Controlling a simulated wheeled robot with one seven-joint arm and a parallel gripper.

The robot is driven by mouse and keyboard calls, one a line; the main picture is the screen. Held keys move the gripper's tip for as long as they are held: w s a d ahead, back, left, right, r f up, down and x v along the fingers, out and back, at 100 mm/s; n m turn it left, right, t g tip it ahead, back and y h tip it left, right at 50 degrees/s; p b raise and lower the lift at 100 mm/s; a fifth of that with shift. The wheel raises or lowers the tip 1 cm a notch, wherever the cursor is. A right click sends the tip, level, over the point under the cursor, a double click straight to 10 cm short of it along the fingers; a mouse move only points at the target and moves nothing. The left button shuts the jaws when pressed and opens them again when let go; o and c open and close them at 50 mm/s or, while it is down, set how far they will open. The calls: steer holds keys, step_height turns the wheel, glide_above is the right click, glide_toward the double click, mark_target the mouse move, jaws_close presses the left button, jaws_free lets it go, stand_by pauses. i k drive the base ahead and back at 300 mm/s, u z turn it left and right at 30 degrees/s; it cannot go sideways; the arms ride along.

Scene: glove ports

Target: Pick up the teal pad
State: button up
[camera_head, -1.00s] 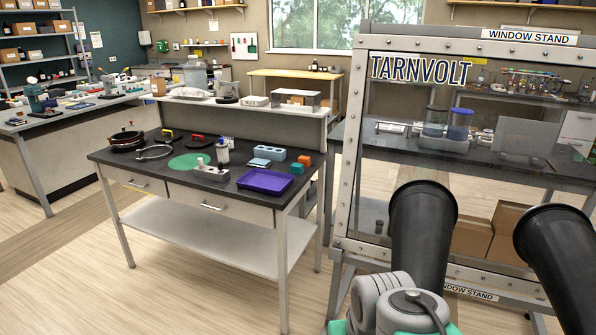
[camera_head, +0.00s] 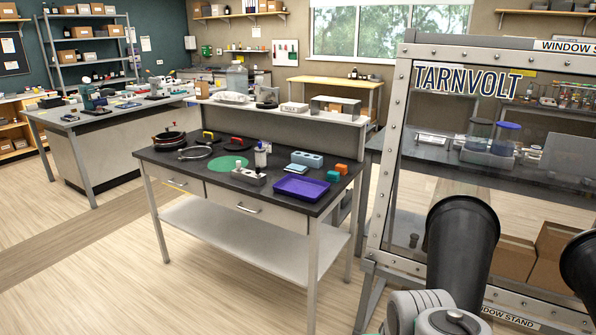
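A flat round green pad (camera_head: 228,164) lies on the dark top of the workbench (camera_head: 180,165). A small teal block (camera_head: 333,176) is at the right end of the same bench, beside an orange block (camera_head: 341,169). I cannot tell for sure which of these is the teal pad. A small light-blue flat piece (camera_head: 298,169) lies in front of a blue-grey block with holes (camera_head: 307,159). Part of my grey arm shows at the bottom right. My gripper is not in view.
A purple tray (camera_head: 301,188), a grey holder (camera_head: 248,177), a white bottle (camera_head: 261,157) and dark pans (camera_head: 168,138) share the bench. A framed window stand (camera_head: 388,200) with black glove sleeves (camera_head: 461,240) is close on the right. Floor left of the bench is open.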

mark_target(333, 176)
steer(key=u, duration=0.35)
steer(key=k, duration=0.9)
steer(key=u, duration=1.1)
steer(key=i, duration=2.75)
steer(key=z, duration=0.85)
steer(key=i, duration=1.6)
steer(key=z, duration=1.1)
steer(key=i, duration=0.75)
steer(key=z, duration=0.3)
